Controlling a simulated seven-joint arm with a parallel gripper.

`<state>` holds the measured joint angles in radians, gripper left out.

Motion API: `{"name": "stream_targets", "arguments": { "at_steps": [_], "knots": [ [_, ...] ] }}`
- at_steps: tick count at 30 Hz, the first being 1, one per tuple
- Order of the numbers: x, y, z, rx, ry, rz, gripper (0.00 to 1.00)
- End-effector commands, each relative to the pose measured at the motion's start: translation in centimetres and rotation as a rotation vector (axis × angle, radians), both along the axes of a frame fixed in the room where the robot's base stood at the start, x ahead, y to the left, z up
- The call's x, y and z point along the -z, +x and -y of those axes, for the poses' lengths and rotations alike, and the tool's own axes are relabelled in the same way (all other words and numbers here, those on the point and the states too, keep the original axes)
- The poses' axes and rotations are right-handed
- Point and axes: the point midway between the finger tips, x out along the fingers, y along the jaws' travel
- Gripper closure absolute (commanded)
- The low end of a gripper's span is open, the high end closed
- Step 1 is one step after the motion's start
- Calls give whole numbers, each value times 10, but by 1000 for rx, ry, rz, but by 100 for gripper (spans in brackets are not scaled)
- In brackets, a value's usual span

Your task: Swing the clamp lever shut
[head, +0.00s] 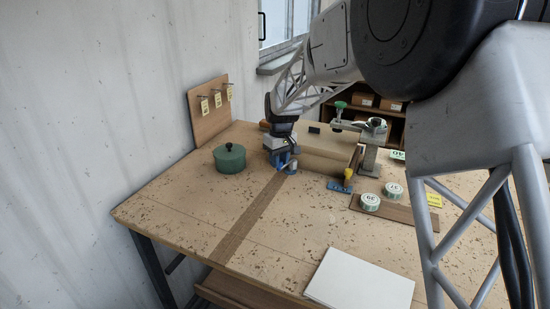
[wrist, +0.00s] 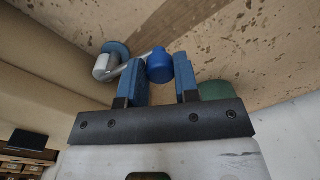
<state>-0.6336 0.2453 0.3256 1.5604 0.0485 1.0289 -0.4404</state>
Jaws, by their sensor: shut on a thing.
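The clamp lever (wrist: 131,70) shows in the wrist view as a grey arm running from a pale cylindrical pivot on a round blue base (wrist: 116,49) to a blue knob (wrist: 159,64). My gripper (wrist: 162,78) is shut on the blue knob, with one blue finger on each side of it. In the head view my gripper (head: 281,164) is low over the bench, beside the clamp pivot (head: 292,167). The lever and knob are mostly hidden behind my gripper there.
A green lidded pot (head: 230,160) stands just left of my gripper. A long tan block (head: 315,139) and a metal stand (head: 370,158) are to the right. Round tins (head: 370,201) sit on a brown strip. A white sheet (head: 360,280) lies in front. The bench's front left is clear.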

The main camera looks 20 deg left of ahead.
Motion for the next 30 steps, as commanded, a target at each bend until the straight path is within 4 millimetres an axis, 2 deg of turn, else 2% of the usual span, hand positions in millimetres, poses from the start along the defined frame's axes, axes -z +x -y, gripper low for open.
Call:
{"name": "stream_targets", "arguments": {
  "at_steps": [12, 26, 27, 30],
  "knots": [
    [0, -1, 14, -191, 0, 0, 100],
    [0, -1, 16, -206, -1, 0, 100],
    [0, -1, 16, -206, -1, 0, 65],
    [0, -1, 16, -205, -1, 0, 49]
  ]
}}
